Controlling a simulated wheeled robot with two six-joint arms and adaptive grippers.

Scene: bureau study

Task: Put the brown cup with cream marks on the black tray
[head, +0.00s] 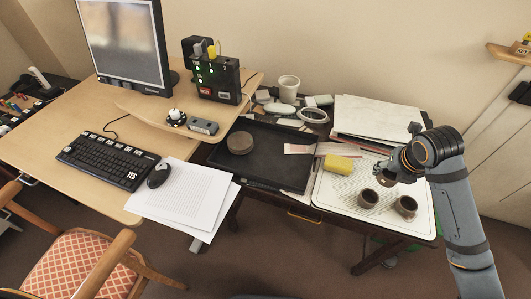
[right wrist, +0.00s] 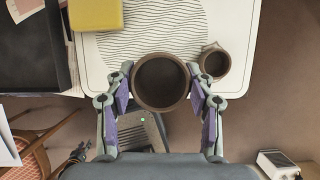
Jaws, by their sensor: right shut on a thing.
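My right gripper (head: 386,177) is shut on a brown cup (right wrist: 162,82), held above the white patterned mat (head: 335,192). In the right wrist view the cup's open top faces me, between the two fingers; I cannot make out cream marks on it. Two more brown cups stand on the mat, a left one (head: 368,198) and a right one (head: 406,206). One brown cup with a handle (right wrist: 214,62) shows right of the held cup. The black tray (head: 285,170) lies left of the mat, with a round brown object (head: 240,142) on it.
A yellow sponge (head: 343,163) lies between the held cup and the tray. A pale strip (head: 302,149) crosses the tray's right rim. Papers (head: 378,120) lie behind the mat. A white cup (head: 289,86) and several pale objects are behind the tray. The tray's middle is clear.

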